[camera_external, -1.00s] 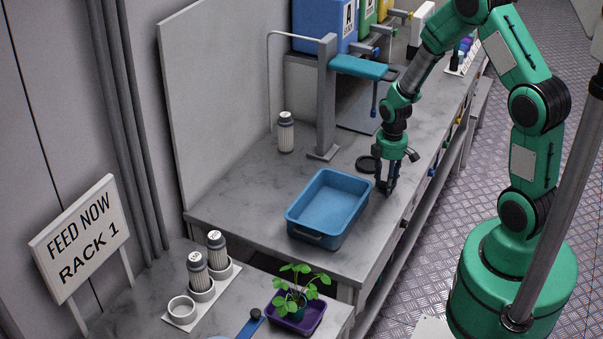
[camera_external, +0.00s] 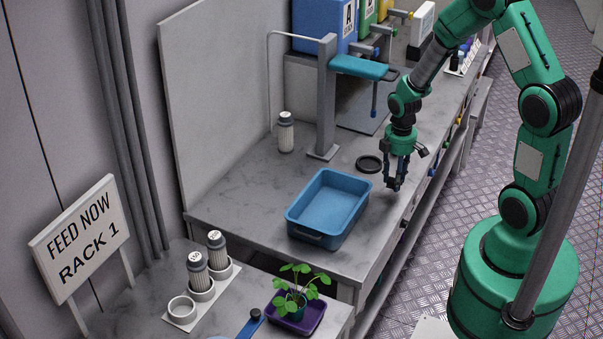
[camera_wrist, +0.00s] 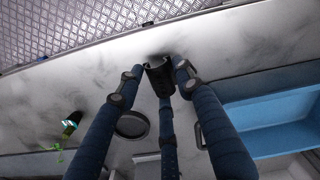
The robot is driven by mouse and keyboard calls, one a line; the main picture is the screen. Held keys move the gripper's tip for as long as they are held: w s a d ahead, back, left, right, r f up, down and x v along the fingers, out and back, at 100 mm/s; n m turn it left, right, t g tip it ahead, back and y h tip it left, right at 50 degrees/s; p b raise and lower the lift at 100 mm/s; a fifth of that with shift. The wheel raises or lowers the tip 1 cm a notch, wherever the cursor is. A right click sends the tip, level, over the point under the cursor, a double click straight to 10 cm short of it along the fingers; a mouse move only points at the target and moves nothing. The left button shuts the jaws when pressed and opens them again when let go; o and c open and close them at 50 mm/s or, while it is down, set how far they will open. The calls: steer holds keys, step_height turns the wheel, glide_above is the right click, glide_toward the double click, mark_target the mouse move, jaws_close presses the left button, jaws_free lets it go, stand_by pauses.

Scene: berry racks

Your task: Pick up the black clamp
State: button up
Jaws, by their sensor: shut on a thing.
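The black clamp (camera_wrist: 158,76) is a small dark piece between my fingertips in the wrist view. My gripper (camera_wrist: 160,78) has its blue fingers closed around it, with dark fingertip pads on either side. In the external view my gripper (camera_external: 394,184) points down over the grey marble bench, right of the blue tray. The clamp is too small and dark there to tell from the fingertips. The exact gap between the clamp and the bench is hard to judge.
The blue tray (camera_external: 291,218) stands left of my gripper. A black ring-shaped lid (camera_external: 369,164) lies behind it. A teal-armed stand (camera_external: 327,100) and a grey-capped bottle (camera_external: 286,133) are farther back. The bench's front edge is close on the right.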

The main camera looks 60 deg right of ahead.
steer(key=s+a+r+p, duration=0.1)
steer(key=s+a, duration=0.4)
steer(key=s, duration=0.6)
steer(key=shift+s+a, duration=0.15)
steer(key=shift+a, duration=0.25)
